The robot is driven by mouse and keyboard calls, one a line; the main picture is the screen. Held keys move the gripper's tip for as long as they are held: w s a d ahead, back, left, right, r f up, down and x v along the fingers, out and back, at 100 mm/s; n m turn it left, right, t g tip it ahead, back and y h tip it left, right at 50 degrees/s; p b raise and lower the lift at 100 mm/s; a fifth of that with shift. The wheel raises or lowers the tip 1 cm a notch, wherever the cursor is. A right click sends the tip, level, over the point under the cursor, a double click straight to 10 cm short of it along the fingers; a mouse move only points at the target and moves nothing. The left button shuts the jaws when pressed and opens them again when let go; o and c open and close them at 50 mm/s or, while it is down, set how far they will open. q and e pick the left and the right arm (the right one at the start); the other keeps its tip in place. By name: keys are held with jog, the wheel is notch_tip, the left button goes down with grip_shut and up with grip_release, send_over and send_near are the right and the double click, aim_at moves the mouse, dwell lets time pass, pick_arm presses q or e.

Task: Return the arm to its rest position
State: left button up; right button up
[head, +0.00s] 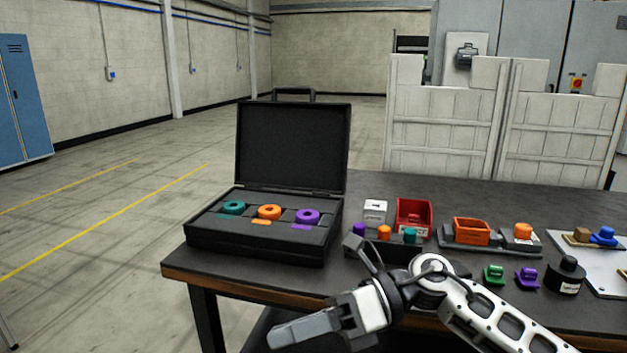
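My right arm comes in from the lower right, bends in front of the table (265,282) and points down to the left. My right gripper (285,335) is at the lower edge of the picture, in front of the table's front edge and below the open case. Its fingers are seen from the side and overlap, so I cannot tell whether they are apart. No held object shows at them. My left gripper is not in view.
An open black case (265,240) with teal, orange and purple rings stands at the table's left. Red (414,217) and orange (470,231) bins stand at the right. Green (494,275) and purple (527,279) pieces lie near my forearm.

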jog(key=d+f+n+t+h, duration=0.4)
jog(key=d+f+n+t, duration=0.45)
jog(key=n, duration=0.75)
jog(key=d+f+n+t+h, duration=0.3)
jog(key=f+n+t+h, duration=0.25)
jog(key=n+t, duration=0.85)
jog(key=s+d+f+m+g+h, duration=0.2)
jog(key=s+d+f+m+g, duration=0.2)
jog(key=s+f+g, duration=0.3)
jog(key=s+d+f, duration=0.1)
jog(key=s+f, duration=0.3)
jog(key=shift+g+p, duration=0.3)
jog(key=shift+g, duration=0.05)
